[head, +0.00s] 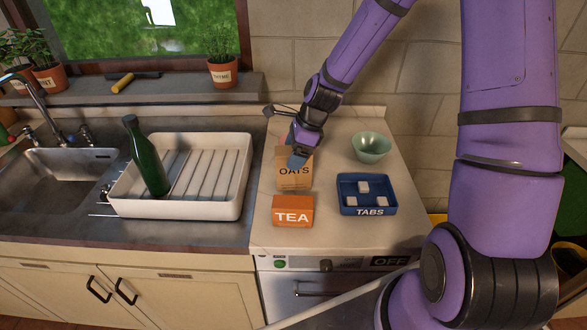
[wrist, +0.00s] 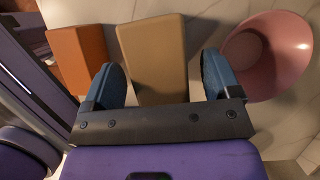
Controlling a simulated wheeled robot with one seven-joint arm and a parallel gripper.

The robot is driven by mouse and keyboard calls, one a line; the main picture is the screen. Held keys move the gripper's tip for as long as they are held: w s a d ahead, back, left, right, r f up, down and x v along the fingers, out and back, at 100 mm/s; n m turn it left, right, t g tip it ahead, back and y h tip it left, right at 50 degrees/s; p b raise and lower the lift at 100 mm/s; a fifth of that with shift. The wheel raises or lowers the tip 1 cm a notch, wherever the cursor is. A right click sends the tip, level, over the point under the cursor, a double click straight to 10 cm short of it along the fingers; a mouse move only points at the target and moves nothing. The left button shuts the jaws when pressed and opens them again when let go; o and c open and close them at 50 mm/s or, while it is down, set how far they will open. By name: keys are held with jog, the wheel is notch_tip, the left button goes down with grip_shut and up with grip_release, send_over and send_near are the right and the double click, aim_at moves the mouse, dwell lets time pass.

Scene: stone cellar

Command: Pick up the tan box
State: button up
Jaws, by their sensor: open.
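The tan box (head: 293,182), marked OATS, stands on the pale counter in the head view, behind the orange TEA box (head: 292,211). My gripper (head: 297,160) is at its top, and a blue finger covers part of its upper front. In the wrist view the tan box (wrist: 154,55) lies between the two blue fingers of my open gripper (wrist: 162,78), with a gap on each side. I cannot tell how deep the fingers reach along it.
The orange box also shows in the wrist view (wrist: 78,58). A pink bowl (wrist: 268,55) is close to the right finger there. In the head view a green bowl (head: 370,148) and blue TABS tray (head: 367,210) stand right; a dish rack (head: 228,205) stands left.

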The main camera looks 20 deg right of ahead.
jog(key=shift+x, duration=1.05)
jog(key=c, duration=1)
